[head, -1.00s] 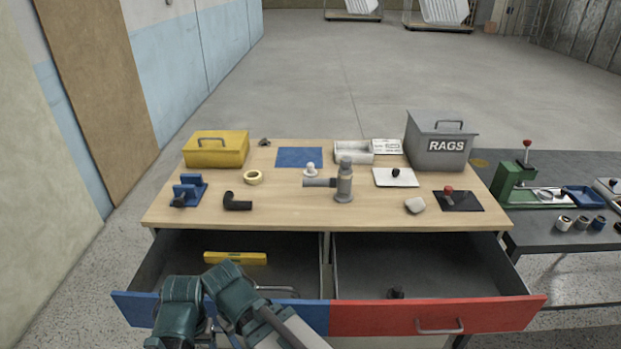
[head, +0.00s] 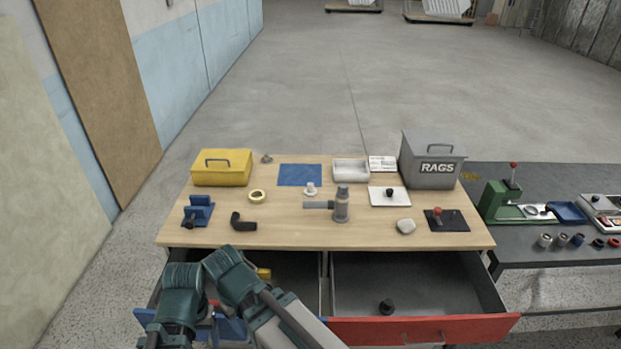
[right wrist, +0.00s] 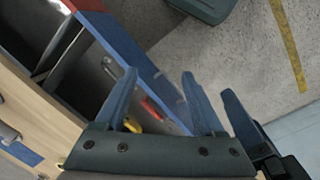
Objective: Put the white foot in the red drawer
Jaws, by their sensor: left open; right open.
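The white foot (head: 311,189) stands on the wooden tabletop, just left of the grey pipe fitting. The red drawer (head: 420,329) is pulled open at the front right, with a dark foot-like piece (head: 387,307) inside. My left gripper (head: 212,325) is low at the left front of the head view, by the blue drawer, partly hidden by arm links; it is open. My right gripper (right wrist: 160,80) shows in the right wrist view, open with nothing between its fingers, over the blue drawer side. Both are well away from the white foot.
The blue drawer (head: 231,330) is also open and holds a yellow level (head: 263,273), mostly hidden by my arms. The tabletop carries a yellow toolbox (head: 222,168), rags bin (head: 433,160), black elbow (head: 243,222), grey fitting (head: 342,205) and pale lump (head: 405,226).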

